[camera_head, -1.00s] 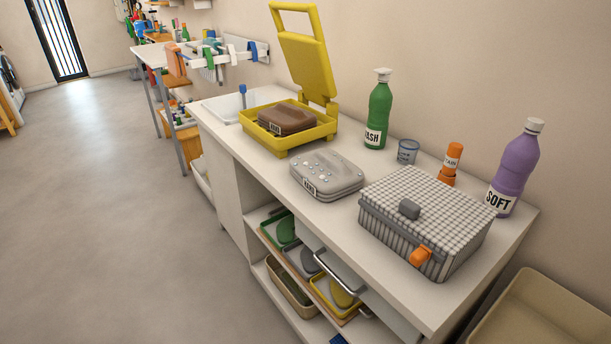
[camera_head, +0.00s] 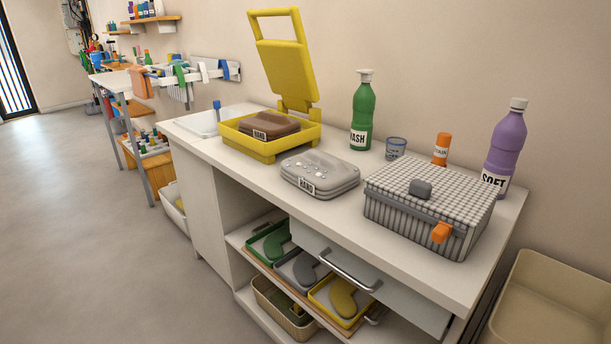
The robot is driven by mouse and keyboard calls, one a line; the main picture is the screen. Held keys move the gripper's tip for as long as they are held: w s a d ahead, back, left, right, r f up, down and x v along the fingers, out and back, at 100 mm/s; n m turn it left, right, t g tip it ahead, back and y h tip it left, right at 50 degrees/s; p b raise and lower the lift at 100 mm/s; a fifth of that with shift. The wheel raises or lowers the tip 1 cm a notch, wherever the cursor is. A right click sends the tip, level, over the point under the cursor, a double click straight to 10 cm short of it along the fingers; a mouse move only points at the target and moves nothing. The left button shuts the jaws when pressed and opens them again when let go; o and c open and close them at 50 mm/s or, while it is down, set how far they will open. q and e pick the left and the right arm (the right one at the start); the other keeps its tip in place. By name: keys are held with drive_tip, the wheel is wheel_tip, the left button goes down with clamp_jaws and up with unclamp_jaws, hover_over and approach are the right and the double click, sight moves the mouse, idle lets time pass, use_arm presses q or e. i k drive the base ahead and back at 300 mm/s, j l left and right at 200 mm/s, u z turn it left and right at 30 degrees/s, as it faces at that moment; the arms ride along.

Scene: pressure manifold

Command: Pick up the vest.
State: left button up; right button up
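I cannot make out a vest for certain in the head view. A brown folded item with a HAND label (camera_head: 268,125) lies in the open yellow case (camera_head: 262,148), whose lid stands up. A grey folded item with a HAND label and droplets (camera_head: 320,172) lies on the white counter (camera_head: 395,240). Several coloured cloths (camera_head: 180,75) hang on a white rail farther back. Neither of my grippers shows in this view.
A green WASH bottle (camera_head: 361,112), a glass (camera_head: 396,148), an orange-capped container (camera_head: 441,150), a purple SOFT bottle (camera_head: 505,145) and a checked basket (camera_head: 428,210) stand on the counter. Coloured trays (camera_head: 338,305) fill the shelf below. The floor at left (camera_head: 90,250) is clear.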

sight(321, 174)
drive_tip(key=i+l+u, duration=0.4)
drive_tip(key=i, duration=0.55)
drive_tip(key=i+l+u, duration=0.45)
drive_tip(key=i+l, duration=0.45)
